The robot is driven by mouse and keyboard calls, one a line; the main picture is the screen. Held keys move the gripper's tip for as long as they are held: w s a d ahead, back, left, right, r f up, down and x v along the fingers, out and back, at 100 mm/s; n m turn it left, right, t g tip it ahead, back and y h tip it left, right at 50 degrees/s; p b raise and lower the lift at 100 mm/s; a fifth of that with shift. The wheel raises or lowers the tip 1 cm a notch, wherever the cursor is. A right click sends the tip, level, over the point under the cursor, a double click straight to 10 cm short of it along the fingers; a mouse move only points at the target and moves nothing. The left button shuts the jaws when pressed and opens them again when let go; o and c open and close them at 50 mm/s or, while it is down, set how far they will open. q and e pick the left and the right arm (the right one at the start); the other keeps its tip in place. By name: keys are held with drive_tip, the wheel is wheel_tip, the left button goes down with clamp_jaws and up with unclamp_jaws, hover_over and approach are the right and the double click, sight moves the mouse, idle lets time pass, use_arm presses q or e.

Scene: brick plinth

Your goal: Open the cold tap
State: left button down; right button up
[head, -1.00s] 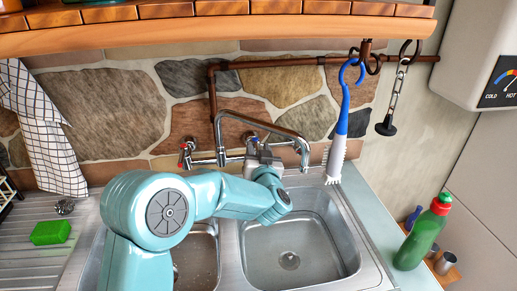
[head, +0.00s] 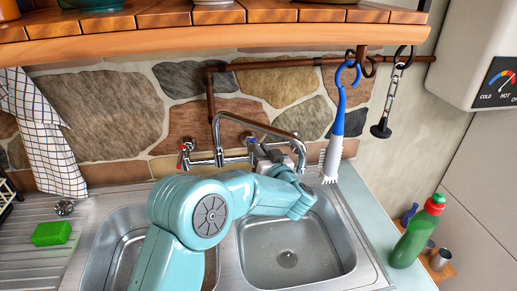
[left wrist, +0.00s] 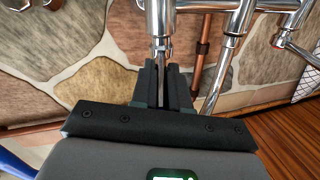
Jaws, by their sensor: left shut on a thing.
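The mixer tap stands on the stone wall over the sink, with a curved chrome spout (head: 262,128). The hot tap (head: 184,153) with a red mark is at its left. The cold tap (head: 249,140) with a blue mark is at its right, partly hidden by my left gripper (head: 277,156). In the left wrist view, my left gripper (left wrist: 164,70) is shut on the thin chrome lever of the cold tap (left wrist: 162,48). The red-marked hot tap (left wrist: 281,40) shows at the right there. My right gripper is not in view.
Below are two steel sink basins (head: 285,258). A blue-and-white brush (head: 336,130) hangs from a hook close to the right of my left gripper. A green bottle (head: 415,235) stands at the right, and a green sponge (head: 52,233) lies on the drainer. A wooden shelf (head: 200,28) overhangs above.

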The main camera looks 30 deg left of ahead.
use_arm(q)
drive_tip(key=shift+r, duration=0.1)
drive_tip(key=c, duration=1.1)
unclamp_jaws()
drive_tip(key=shift+s+d, duration=0.1)
drive_tip(key=shift+d, duration=0.1)
drive_tip(key=b+v, duration=0.3)
drive_tip(key=v, duration=1.3)
drive_tip(key=shift+b, duration=0.35)
